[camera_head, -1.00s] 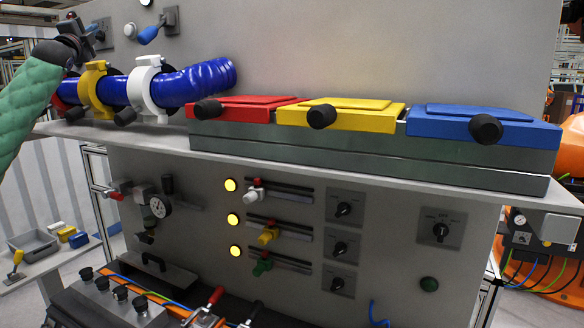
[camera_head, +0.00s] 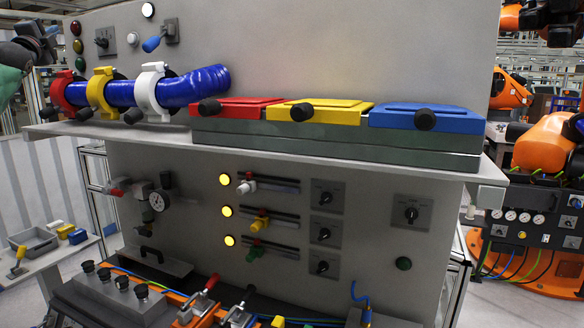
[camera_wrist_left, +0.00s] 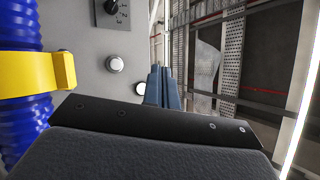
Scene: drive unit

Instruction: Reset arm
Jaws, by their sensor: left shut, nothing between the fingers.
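My left gripper (camera_head: 50,32) is at the upper left edge of the head view, in front of the panel's left side and above the blue hose (camera_head: 120,92). In the left wrist view its fingers (camera_wrist_left: 161,88) are together with nothing between them. The hose runs through red (camera_head: 68,92), yellow (camera_head: 102,90) and white (camera_head: 151,88) clamps on the shelf. The wrist view shows the hose (camera_wrist_left: 20,120) and yellow clamp (camera_wrist_left: 38,72) at left, apart from the fingers. My right gripper is not in view.
Red (camera_head: 232,108), yellow (camera_head: 318,111) and blue (camera_head: 420,116) lidded boxes stand on the shelf (camera_head: 330,158). Below are knobs, sliders and lit yellow lamps (camera_head: 225,179). A side table with a grey tray (camera_head: 33,240) is at lower left. Orange robots (camera_head: 545,145) stand at right.

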